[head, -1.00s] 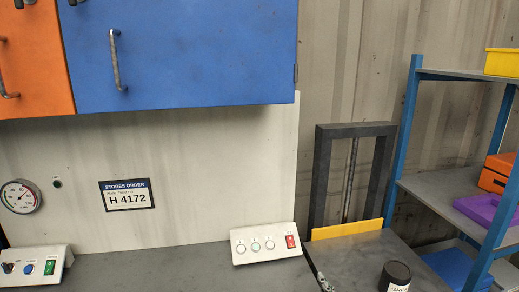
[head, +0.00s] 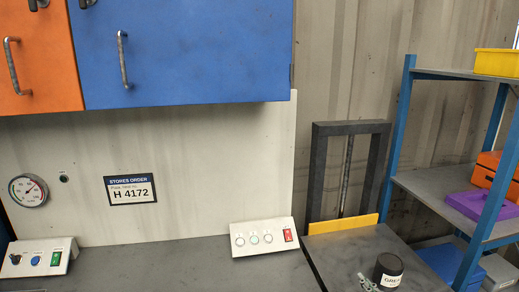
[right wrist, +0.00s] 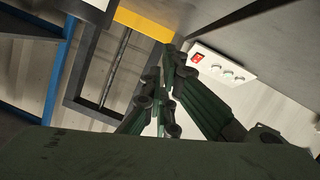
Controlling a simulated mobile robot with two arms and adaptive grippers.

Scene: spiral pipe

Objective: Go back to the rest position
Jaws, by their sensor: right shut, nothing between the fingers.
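My right gripper (right wrist: 166,75) shows in the right wrist view, its dark green fingers closed together with nothing held between them. In the head view, a small grey jointed piece (head: 367,283) at the bottom edge, just left of the dark can, looks like the tip of my right gripper. The rest of that arm is out of frame there. My left gripper is in neither view.
A grey bench carries a white button panel (head: 262,238) and a control box (head: 40,258). A dark can (head: 388,272) stands on the side table by a yellow plate (head: 343,224) and dark frame (head: 318,175). Blue-posted shelves (head: 398,150) stand right; a blue cabinet (head: 190,55) hangs above.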

